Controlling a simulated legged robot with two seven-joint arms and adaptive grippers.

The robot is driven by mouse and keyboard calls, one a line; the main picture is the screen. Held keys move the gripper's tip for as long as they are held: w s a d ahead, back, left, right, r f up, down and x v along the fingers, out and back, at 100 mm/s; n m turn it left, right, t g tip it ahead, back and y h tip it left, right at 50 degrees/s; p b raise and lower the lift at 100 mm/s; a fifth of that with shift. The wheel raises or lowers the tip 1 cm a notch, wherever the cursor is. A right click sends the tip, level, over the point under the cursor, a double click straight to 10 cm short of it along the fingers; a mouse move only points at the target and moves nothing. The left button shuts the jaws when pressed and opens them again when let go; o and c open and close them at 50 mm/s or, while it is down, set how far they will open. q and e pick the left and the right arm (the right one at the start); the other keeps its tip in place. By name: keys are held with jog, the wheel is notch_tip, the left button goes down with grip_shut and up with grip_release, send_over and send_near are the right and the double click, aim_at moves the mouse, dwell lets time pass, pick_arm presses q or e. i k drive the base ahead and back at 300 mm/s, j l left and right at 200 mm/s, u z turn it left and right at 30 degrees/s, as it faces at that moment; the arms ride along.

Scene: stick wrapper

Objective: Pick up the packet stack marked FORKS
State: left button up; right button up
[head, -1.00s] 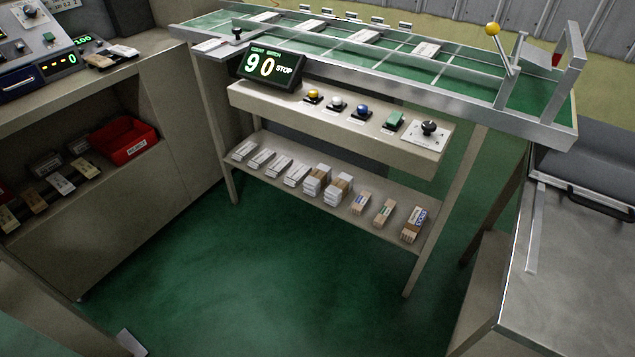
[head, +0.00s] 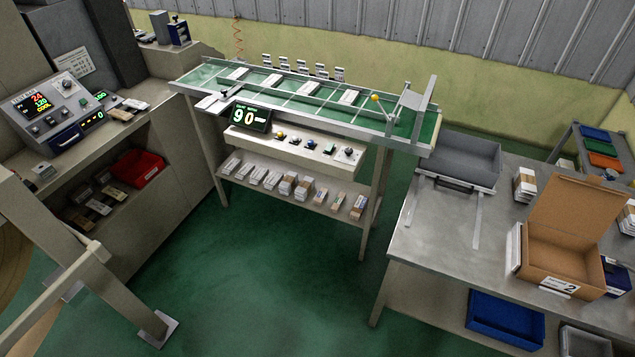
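Several packets lie in a row on the lower shelf (head: 270,193) under the green-topped conveyor table (head: 330,108). At the left of the row are white packets (head: 258,175), in the middle two larger stacks with brown bands (head: 303,186), and at the right small tan stacks (head: 338,201) with coloured marks. More small packets (head: 99,207) lie in the left cabinet's open shelf. The print is too small to read, so I cannot tell which stack is marked FORKS. Neither of my grippers is in view.
A metal table (head: 440,232) at the right holds a grey tray (head: 465,160) and an open cardboard box (head: 565,245); a blue bin (head: 505,320) sits below. A red bin (head: 138,167) is in the left cabinet. A beige post (head: 110,265) stands front left. The green floor (head: 260,280) between is clear.

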aim_at(290, 181)
jog(key=i+j+z, duration=0.2)
jog(key=z, duration=0.25)
jog(key=i+j+z, duration=0.1)
jog(key=j+z, duration=0.35)
jog(key=i+j+z, duration=0.1)
jog(key=j+z, duration=0.35)
